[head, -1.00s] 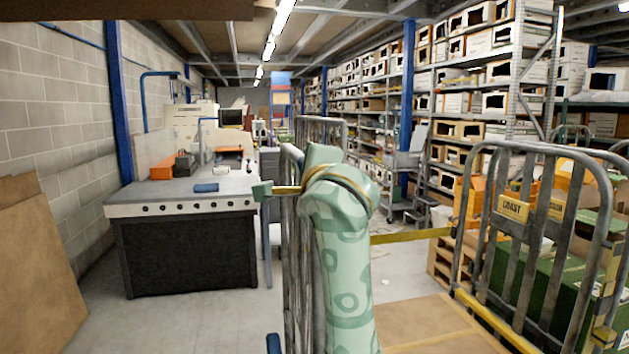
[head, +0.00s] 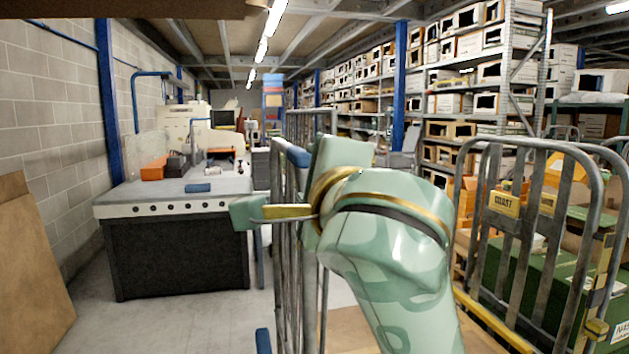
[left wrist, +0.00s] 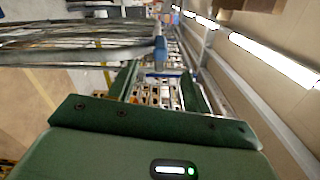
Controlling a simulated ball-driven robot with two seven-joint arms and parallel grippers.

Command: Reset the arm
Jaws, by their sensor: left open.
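A pale green patterned arm of mine with gold and dark rings (head: 390,235) rises from the bottom, right of centre, in the head view. My right gripper is not seen.
A roll cage with grey bars (head: 283,215) stands close behind the arm. Another cage (head: 505,215) with boxes is at right. A workbench (head: 175,200) stands at left, a brown board (head: 30,260) at the left edge. Clear floor (head: 200,325) lies before the bench.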

